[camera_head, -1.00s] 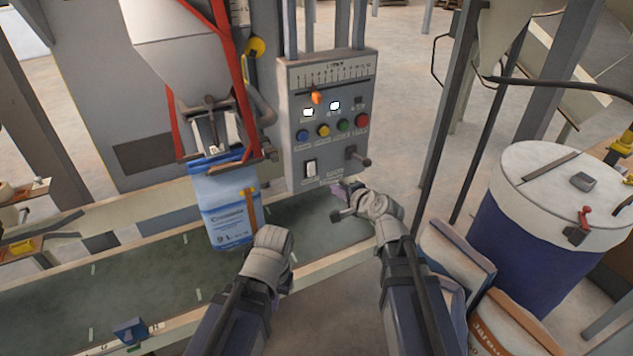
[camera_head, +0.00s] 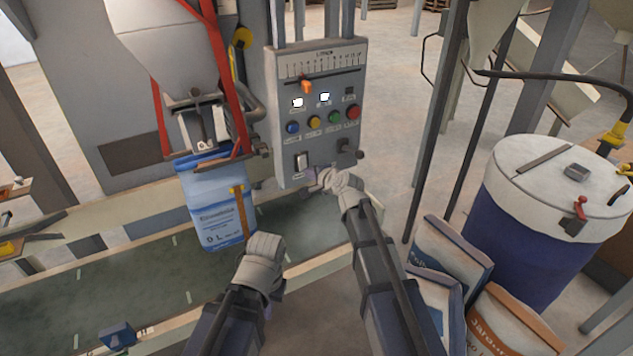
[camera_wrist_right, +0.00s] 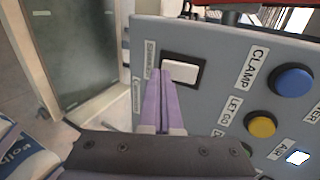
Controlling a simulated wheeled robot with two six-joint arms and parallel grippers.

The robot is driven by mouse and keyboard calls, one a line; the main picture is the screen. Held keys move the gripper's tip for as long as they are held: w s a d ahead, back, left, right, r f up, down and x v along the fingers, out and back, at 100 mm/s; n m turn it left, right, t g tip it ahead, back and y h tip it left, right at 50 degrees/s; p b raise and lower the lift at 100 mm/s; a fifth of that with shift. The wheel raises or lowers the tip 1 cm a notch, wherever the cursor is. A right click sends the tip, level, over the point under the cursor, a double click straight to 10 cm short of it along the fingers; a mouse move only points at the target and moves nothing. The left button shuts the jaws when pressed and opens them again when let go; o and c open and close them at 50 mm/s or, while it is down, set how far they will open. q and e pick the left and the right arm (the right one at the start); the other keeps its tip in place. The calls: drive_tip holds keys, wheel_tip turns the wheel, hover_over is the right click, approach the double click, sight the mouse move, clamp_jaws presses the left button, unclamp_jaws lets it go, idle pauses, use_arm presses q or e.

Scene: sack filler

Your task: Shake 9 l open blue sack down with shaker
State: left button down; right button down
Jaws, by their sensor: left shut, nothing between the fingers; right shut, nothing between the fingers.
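The blue sack (camera_head: 215,210) hangs upright under the filling spout (camera_head: 205,130), its top at the spout's clamp and its lower part over the conveyor. The shaker switch, a white rocker (camera_wrist_right: 180,71) in a dark frame, is on the grey control panel; it also shows in the head view (camera_head: 301,162). My right gripper (camera_wrist_right: 162,78) is shut and empty, its purple fingertips at the rocker's lower edge; I cannot tell if they touch. In the head view my right gripper (camera_head: 322,181) is at the panel's bottom edge. My left gripper (camera_head: 263,265) is low before the conveyor, its fingers mostly hidden.
The panel (camera_head: 318,110) also carries an orange slider, blue, yellow, green and red buttons, and a dark lever (camera_head: 346,150). The conveyor (camera_head: 110,280) runs below. At right stand a blue drum (camera_head: 530,230) with a white lid and several filled sacks (camera_head: 455,255).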

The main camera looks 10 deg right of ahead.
drive_tip(key=shift+w+a+f, duration=0.1)
drive_tip(key=shift+w+a, duration=0.15)
drive_tip(key=shift+w, duration=0.4)
